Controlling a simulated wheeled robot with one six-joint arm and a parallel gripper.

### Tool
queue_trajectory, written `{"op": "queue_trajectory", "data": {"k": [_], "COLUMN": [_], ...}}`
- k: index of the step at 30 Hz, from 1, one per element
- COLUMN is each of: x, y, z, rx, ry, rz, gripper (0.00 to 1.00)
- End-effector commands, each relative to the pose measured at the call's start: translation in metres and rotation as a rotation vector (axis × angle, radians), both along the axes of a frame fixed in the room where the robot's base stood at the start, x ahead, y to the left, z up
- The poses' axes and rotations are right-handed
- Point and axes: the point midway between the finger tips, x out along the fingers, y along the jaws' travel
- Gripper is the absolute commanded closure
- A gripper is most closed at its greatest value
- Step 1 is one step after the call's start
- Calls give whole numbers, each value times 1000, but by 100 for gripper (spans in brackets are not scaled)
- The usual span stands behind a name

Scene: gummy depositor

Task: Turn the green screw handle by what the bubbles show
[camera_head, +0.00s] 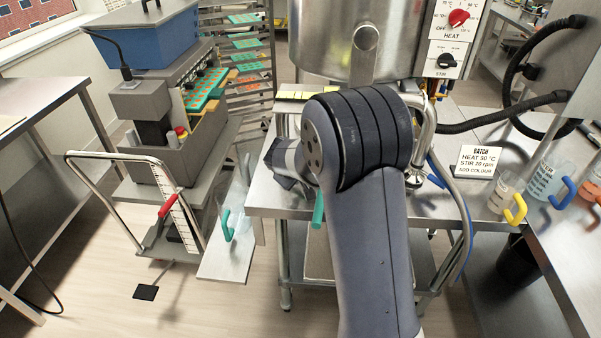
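A green bar (318,210), which looks like the screw handle, shows at the front edge of the steel table, just left of my arm. My forearm hides part of what is around it. My gripper (285,162) is a dark shape left of my wrist, above the table, up and left of the green bar. It appears apart from the bar, and its fingers are too unclear to tell if they are open. A yellow strip with dark marks (296,95) lies at the back of the table, below the steel kettle (340,40). No bubble can be made out.
A grey depositor machine (175,110) stands on a trolley at left. A clear jug with a teal handle (227,226) stands on a low shelf. A batch card (480,161) and several jugs (507,192) are at right. Hoses (480,122) cross behind my arm.

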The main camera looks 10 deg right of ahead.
Motion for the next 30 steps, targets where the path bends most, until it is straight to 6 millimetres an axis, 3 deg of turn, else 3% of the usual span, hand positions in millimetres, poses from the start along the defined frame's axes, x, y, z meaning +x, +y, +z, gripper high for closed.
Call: {"op": "queue_trajectory", "data": {"k": [7, 21, 30], "x": [0, 0, 0], "y": [0, 0, 0], "z": [0, 0, 0], "rx": [0, 0, 0], "ry": [0, 0, 1], "rz": [0, 0, -1], "gripper": [63, 100, 100]}}
